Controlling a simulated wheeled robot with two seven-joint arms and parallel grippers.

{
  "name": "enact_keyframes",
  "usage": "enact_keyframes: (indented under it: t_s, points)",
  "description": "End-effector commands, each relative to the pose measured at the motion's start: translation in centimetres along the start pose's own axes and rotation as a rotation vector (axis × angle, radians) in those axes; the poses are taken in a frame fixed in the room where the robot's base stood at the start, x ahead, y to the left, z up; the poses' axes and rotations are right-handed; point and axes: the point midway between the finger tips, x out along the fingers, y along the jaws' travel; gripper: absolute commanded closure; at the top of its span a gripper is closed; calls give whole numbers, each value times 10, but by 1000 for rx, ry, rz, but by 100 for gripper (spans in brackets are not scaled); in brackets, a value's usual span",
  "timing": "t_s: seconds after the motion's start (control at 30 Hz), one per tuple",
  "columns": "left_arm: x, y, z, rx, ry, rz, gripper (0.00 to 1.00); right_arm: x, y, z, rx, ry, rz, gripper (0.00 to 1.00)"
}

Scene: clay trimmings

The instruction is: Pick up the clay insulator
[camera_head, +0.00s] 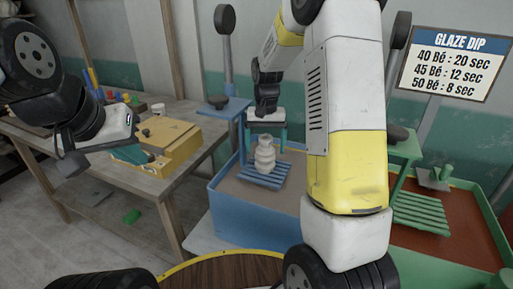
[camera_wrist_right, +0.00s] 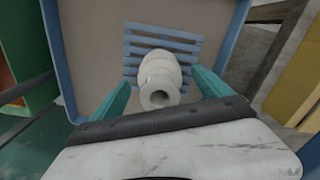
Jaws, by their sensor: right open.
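The clay insulator (camera_head: 265,156) is a pale, ribbed piece standing on blue slats (camera_head: 275,178) in the blue-walled tray (camera_head: 228,215). In the right wrist view the insulator (camera_wrist_right: 158,72) shows its round, hollow top end. My right gripper (camera_head: 265,143) is open above it in the head view. In the right wrist view its teal fingers (camera_wrist_right: 160,88) lie on either side of the insulator, with a visible gap on each side. My left gripper (camera_head: 130,153) is at the left by the wooden table; its jaw opening is not clear.
A yellow box (camera_head: 172,143) sits on the wooden table (camera_head: 150,180) at left, with coloured items behind. A green-framed tray with reddish bottom (camera_head: 440,257) and green slats (camera_head: 420,212) stands at right. A glaze-dip sign (camera_head: 459,63) is behind it. Posts rise near the blue tray.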

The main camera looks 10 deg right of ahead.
Motion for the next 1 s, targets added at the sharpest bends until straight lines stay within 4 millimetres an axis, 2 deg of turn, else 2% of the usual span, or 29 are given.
enact_keyframes:
  t_s: [0.2, 0.23, 0.67, 1.0]
  points:
    - [0, 0, 0, 0, 0, 0, 100, 1, 0, 0, 0, 0, 0, 11]
    - [0, 0, 0, 0, 0, 0, 100, 1, 0, 0, 0, 0, 0, 15]
    - [0, 0, 0, 0, 0, 0, 100, 1, 0, 0, 0, 1, 0, 100]
    - [0, 0, 0, 0, 0, 0, 100, -1, 0, -1, 0, 3, -1, 100]
